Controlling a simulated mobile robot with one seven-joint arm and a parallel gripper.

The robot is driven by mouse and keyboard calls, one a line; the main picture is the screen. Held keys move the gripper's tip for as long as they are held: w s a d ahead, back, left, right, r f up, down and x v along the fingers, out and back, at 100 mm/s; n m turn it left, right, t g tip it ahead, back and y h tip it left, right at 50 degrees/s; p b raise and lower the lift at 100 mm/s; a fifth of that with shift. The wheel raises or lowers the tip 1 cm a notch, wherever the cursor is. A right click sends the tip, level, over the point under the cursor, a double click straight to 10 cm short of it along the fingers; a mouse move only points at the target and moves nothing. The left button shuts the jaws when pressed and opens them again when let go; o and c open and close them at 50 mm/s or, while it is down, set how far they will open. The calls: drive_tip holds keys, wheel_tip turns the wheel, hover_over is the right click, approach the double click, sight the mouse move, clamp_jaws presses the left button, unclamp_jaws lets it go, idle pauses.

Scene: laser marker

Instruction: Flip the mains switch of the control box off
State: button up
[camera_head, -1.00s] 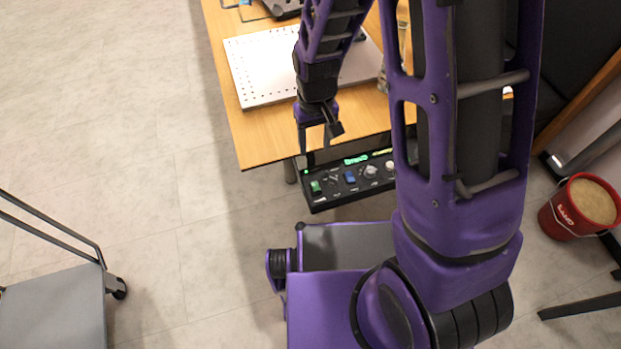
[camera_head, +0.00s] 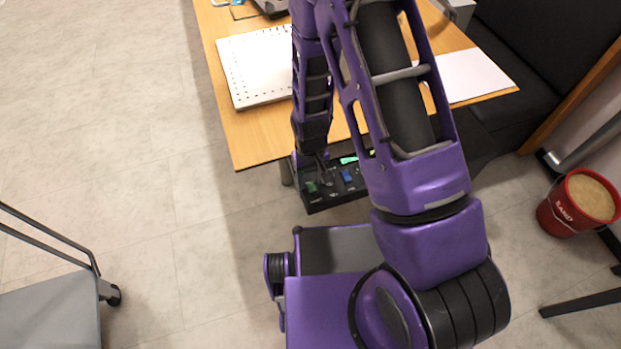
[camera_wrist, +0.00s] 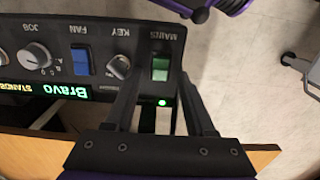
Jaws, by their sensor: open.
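The black control box (camera_head: 331,200) hangs at the front edge of the wooden table, and my arm hides its right part in the head view. In the wrist view its panel (camera_wrist: 120,45) appears upside down. The mains switch (camera_wrist: 160,68) is a green rocker under the label MAINS, at the panel's end; in the head view it shows as a small green spot (camera_head: 311,187). A green lamp (camera_wrist: 162,103) glows beside it. My gripper (camera_wrist: 160,85) is open and empty, its two fingers reaching toward the panel on either side of the mains switch. Contact cannot be told.
On the panel beside the mains switch are a key switch (camera_wrist: 119,66), a blue fan rocker (camera_wrist: 81,62) and a job knob (camera_wrist: 36,57). A perforated white plate (camera_head: 258,68) lies on the table (camera_head: 250,140). A grey cart (camera_head: 50,310) and a red sand bucket (camera_head: 580,203) stand farther off.

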clamp_jaws()
idle(0.3)
drive_tip(key=shift+f, duration=0.1)
drive_tip(key=b, duration=0.1)
drive_tip(key=t+b, duration=0.2)
drive_tip(key=b, duration=0.1)
drive_tip(key=shift+s+d+f+y, duration=0.1)
drive_tip(key=shift+s+f+y, duration=0.15)
drive_tip(key=shift+s+y, duration=0.05)
drive_tip(key=shift+s+r+t+b, duration=0.15)
drive_tip(key=shift+r+t+b, duration=0.2)
drive_tip(key=shift+t+b, duration=0.5)
